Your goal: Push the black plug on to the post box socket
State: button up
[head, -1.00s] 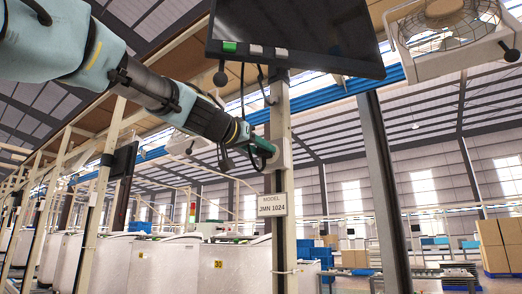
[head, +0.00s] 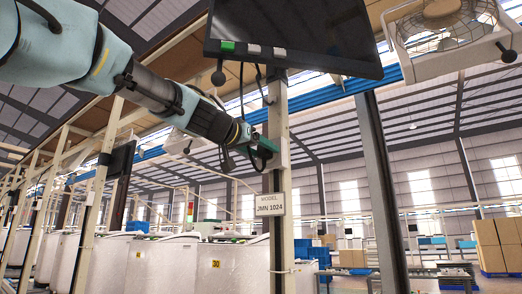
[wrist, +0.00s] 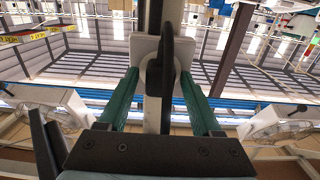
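The pale box socket (head: 285,152) is fixed on the cream post (head: 278,110) in the head view. In the wrist view, the pale socket (wrist: 144,48) lies beyond the fingers. A black plug (wrist: 165,84) stands upright in front of the socket's round face; I cannot tell how far it is seated. My gripper (head: 268,146) is close to the socket. In the wrist view, the green fingers of my gripper (wrist: 160,72) are spread, one on each side of the plug, with gaps showing. In the head view the plug is hidden by the fingers.
A dark monitor (head: 298,32) and hanging cables are above my gripper. A fan (head: 440,22) is at upper right. A grey upright (head: 382,180) stands right of the post.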

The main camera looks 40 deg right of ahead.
jog(key=shift+o, duration=0.6)
jog(key=shift+a, duration=0.25)
jog(key=b+v, duration=0.4)
jog(key=v, duration=0.6)
jog(key=shift+s+a, duration=0.1)
jog(key=shift+f, duration=0.1)
